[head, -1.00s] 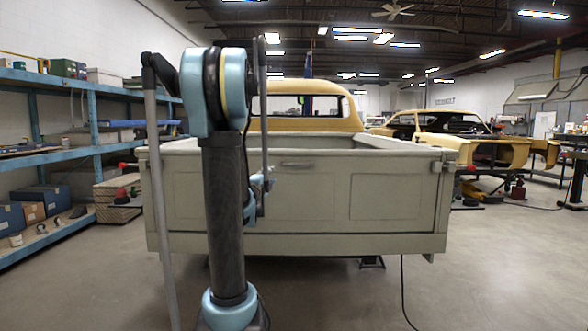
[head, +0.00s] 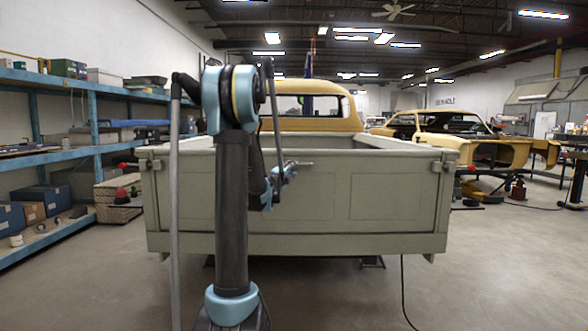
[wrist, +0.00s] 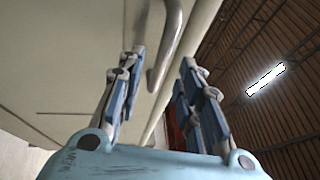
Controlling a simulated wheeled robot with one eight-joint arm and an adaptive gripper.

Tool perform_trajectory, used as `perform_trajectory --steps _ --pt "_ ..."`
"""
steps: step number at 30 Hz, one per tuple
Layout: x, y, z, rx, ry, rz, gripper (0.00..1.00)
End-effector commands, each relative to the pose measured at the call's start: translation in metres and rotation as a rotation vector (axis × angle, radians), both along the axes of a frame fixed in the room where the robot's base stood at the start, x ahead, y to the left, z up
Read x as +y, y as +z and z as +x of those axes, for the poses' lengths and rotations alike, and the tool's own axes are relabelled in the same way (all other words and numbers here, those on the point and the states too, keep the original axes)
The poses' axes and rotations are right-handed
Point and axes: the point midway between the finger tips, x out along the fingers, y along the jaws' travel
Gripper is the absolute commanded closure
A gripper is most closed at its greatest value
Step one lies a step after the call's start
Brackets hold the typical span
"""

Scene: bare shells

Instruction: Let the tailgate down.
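The tailgate (head: 340,190) is a pale grey-green panel standing upright across the back of the truck. It also fills the left of the wrist view (wrist: 60,55). Its handle (wrist: 172,38) is a bent metal bar near the top edge, and in the head view it is mostly behind my gripper. My gripper (head: 291,168) is at the handle, just left of the tailgate's middle. In the wrist view my gripper (wrist: 162,60) is open, its two fingers apart, with the handle's end between the fingertips. Contact with the handle is not clear.
Blue shelving (head: 90,92) with boxes runs along the left wall. A yellow car body (head: 470,140) stands at the right behind the truck. A dark cable (head: 403,285) hangs to the floor below the tailgate. The floor in front of the tailgate is clear at the right.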

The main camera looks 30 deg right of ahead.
Motion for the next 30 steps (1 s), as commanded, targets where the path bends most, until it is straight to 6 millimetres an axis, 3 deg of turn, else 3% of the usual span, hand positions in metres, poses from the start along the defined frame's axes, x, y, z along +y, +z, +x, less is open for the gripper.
perform_trajectory --steps 6,12,24,29,30 --pt "-0.030 0.006 0.020 0.000 -0.002 0.000 0.67" --pt "-0.046 0.010 0.032 -0.001 -0.001 0.001 0.67" --pt "-0.051 0.011 0.036 -0.001 -0.001 0.001 0.67" --pt "-0.051 0.011 0.035 -0.001 -0.001 0.001 1.00" --pt "-0.050 0.011 0.035 -0.001 -0.001 0.001 1.00"
